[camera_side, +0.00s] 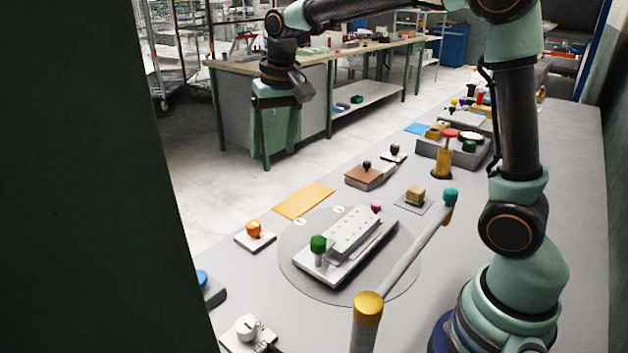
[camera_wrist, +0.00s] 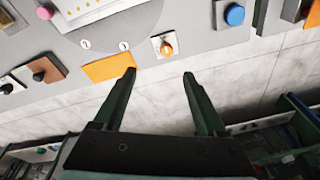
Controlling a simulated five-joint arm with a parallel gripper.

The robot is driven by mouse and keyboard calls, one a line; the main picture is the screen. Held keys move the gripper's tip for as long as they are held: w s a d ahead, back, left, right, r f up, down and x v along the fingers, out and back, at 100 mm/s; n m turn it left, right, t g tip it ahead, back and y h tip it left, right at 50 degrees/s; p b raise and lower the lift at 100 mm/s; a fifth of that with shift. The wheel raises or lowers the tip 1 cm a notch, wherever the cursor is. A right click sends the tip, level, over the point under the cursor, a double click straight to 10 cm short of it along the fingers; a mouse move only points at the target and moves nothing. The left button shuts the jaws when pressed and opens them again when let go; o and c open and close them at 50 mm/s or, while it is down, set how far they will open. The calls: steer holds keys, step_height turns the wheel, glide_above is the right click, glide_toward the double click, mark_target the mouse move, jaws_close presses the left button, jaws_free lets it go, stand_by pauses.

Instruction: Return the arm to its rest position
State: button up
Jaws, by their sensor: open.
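My gripper (camera_side: 278,148) hangs at the upper left of the side view, fingers down and in front of the workbench behind. In the wrist view my gripper (camera_wrist: 160,74) has its two dark green fingers spread wide, with nothing between them. It appears to be out past the table's edge, with pale floor below it. My arm reaches across the top of the side view from its base at the right. The grey table (camera_side: 240,305) lies below, and nothing touches the fingers.
A white press block (camera_side: 352,232) with a green knob (camera_side: 318,243) sits on a round plate. A long grey lever (camera_side: 415,250) stands before it. An orange sheet (camera_side: 303,201) and orange-knobbed switch (camera_side: 254,230) lie near the edge. A workbench (camera_side: 240,68) stands beyond.

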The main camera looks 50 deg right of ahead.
steer(key=s+d+n+t, duration=0.1)
steer(key=s+n+t, duration=0.2)
steer(key=s, duration=1.3)
steer(key=shift+s+d+n+t, duration=0.2)
steer(key=shift+s+n+t, duration=0.1)
steer(key=shift+n, duration=0.4)
